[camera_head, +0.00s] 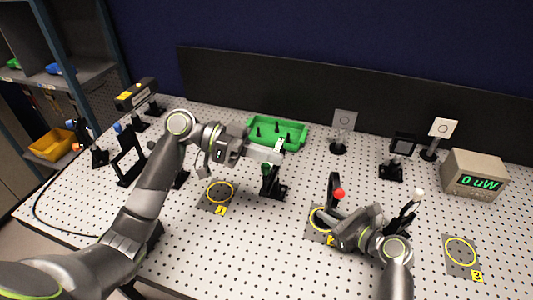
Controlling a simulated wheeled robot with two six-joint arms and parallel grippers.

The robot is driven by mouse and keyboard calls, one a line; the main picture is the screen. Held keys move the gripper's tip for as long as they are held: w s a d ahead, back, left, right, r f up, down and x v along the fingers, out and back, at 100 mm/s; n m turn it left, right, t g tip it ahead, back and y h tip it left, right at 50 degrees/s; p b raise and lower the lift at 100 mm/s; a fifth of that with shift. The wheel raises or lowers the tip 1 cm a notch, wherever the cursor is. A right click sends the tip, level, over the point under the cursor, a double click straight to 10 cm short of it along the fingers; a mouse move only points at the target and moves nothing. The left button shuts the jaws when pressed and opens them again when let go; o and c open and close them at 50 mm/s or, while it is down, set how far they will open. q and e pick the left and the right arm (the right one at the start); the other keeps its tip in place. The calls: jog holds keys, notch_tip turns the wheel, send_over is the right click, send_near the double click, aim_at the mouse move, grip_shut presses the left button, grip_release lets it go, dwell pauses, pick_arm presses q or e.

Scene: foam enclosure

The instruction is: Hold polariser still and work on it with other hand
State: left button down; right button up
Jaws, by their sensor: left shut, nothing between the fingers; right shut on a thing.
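The polariser looks to be the dark upright mount with a red ball (334,190), standing at the yellow ring marked 2 (314,222). My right gripper (335,236) reaches in from the right, low at this mount's base, and is shut on it; the fingertips and the exact contact are hard to see. My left gripper (280,152) is shut and empty. It is to the left of and behind the polariser, above a black mount with a green knob (270,185), apart from the red ball.
A green tray (300,140) with dark posts stands at the back. A meter (473,178) reading 0 uW and several mounts stand at right. Ring 1 (219,193) and ring 3 (460,250) look empty. A black-and-yellow laser (136,95) is at far left.

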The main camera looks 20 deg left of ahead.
pick_arm(q)
jog(key=shift+a, duration=0.3)
pick_arm(e)
jog(key=shift+f, duration=0.1)
jog(key=o, duration=0.8)
